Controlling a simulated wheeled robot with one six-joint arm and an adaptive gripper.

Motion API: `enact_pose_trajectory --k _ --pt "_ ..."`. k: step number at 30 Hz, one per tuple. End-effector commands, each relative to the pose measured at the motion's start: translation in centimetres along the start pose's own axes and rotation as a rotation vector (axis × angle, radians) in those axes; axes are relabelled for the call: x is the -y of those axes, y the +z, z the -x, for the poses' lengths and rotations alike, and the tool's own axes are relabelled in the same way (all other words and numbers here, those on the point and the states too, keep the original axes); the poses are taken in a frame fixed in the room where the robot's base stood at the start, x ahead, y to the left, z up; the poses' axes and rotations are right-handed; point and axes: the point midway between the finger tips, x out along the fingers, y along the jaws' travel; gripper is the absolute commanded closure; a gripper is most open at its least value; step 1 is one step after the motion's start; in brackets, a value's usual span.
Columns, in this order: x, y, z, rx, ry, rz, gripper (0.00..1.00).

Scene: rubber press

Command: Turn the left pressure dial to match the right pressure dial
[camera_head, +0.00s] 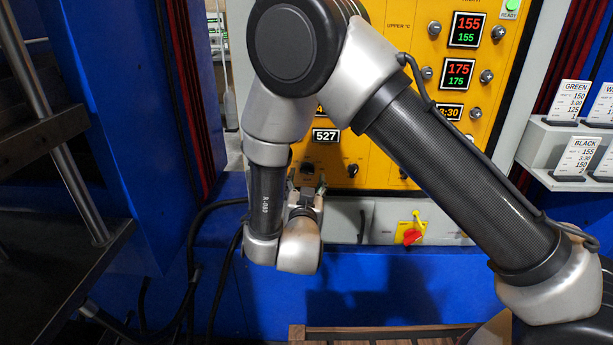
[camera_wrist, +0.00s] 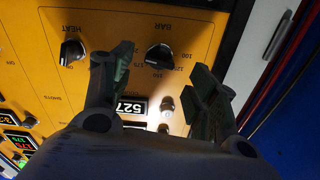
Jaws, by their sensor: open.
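The left pressure dial, a black knob marked BAR (camera_wrist: 159,56), sits on the yellow panel and shows between my two fingertips in the wrist view. It also shows just above my gripper in the head view (camera_head: 307,168). Its pointer setting is too small to read. My gripper (camera_wrist: 161,64) is open, its green-padded fingers on either side of the dial in the picture. I cannot tell whether they touch it. In the head view my gripper (camera_head: 306,184) points at the panel. I cannot make out the right pressure dial; my forearm covers part of the panel.
A HEAT knob (camera_wrist: 72,52) is beside the BAR dial. A 527 display (camera_head: 326,135) sits above them in the head view. A red switch (camera_head: 411,235) is lower right. Recipe cards (camera_head: 577,156) stand at the right; a dark shelf (camera_head: 60,150) is at the left.

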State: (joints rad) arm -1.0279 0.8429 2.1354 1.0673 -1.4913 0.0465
Motion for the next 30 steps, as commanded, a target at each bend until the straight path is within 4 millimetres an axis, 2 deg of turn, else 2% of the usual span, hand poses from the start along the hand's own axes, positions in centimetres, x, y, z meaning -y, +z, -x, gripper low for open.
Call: enact_pose_trajectory --k 3,9,14,23,26,29,30 --pt "0.1 0.0 2.8 0.001 -0.004 0.001 0.41" --pt "0.1 0.0 6.1 0.001 -0.002 -0.001 0.41" --pt "0.0 0.0 7.1 0.0 0.0 0.0 0.41" --pt "0.0 0.1 7.2 0.002 0.001 0.002 0.41" --pt "-0.1 1.5 7.2 0.064 0.005 0.007 0.41" --pt "0.4 5.6 7.5 0.239 -0.023 0.026 0.41" --pt "0.6 7.9 8.1 0.343 -0.048 0.047 0.41"
